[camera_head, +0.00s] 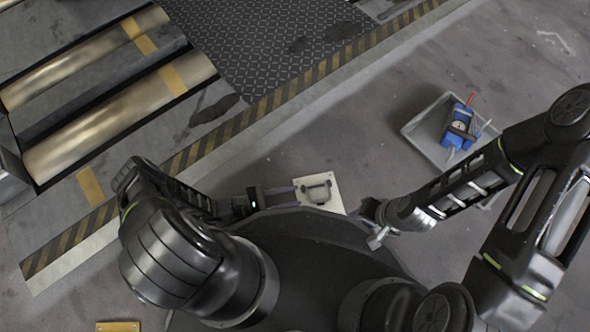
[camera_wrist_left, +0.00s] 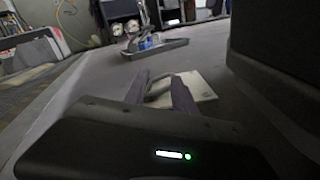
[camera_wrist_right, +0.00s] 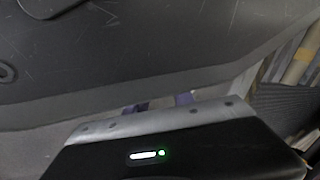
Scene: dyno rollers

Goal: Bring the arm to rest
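My left gripper (camera_head: 294,196) reaches in from the left, low over the floor beside my base. Its two purple-grey fingers are apart, also in the left wrist view (camera_wrist_left: 160,82). A white plate with a grey handle (camera_head: 318,190) lies just beyond the fingertips; it shows in the left wrist view (camera_wrist_left: 198,86) too. I cannot tell whether the fingers touch the handle. My right gripper (camera_head: 374,222) hangs right of the plate, turned towards my base. In the right wrist view its fingers (camera_wrist_right: 162,103) show only in part, spaced apart, with nothing seen between them.
A grey tray (camera_head: 412,128) with a blue device (camera_head: 459,130) and a red-tipped tool stands on the floor at the right. Metal rollers (camera_head: 115,115) lie at the upper left behind a yellow-black striped edge (camera_head: 262,108). The floor between plate and tray is clear.

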